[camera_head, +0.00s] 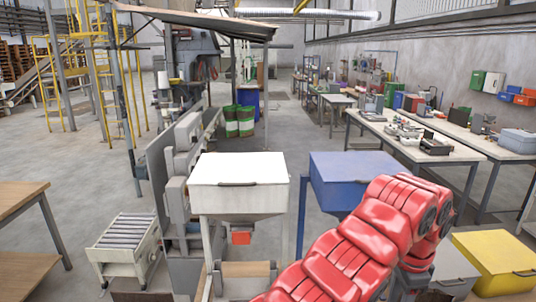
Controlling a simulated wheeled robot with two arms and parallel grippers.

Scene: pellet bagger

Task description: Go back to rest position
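A red padded arm of mine (350,245) rises from the bottom edge and bends at the right of the middle. Neither gripper shows in the head view. A white lidded hopper (240,190) stands in front of me, with a small red piece (241,238) under its spout. A blue lidded hopper (338,180) stands to its right, partly hidden behind the arm.
A small roller conveyor (125,240) stands at the lower left beside a grey machine (180,185). A wooden table (20,205) is at the left edge. Cluttered workbenches (425,150) line the right. Open floor lies between the machine and the benches.

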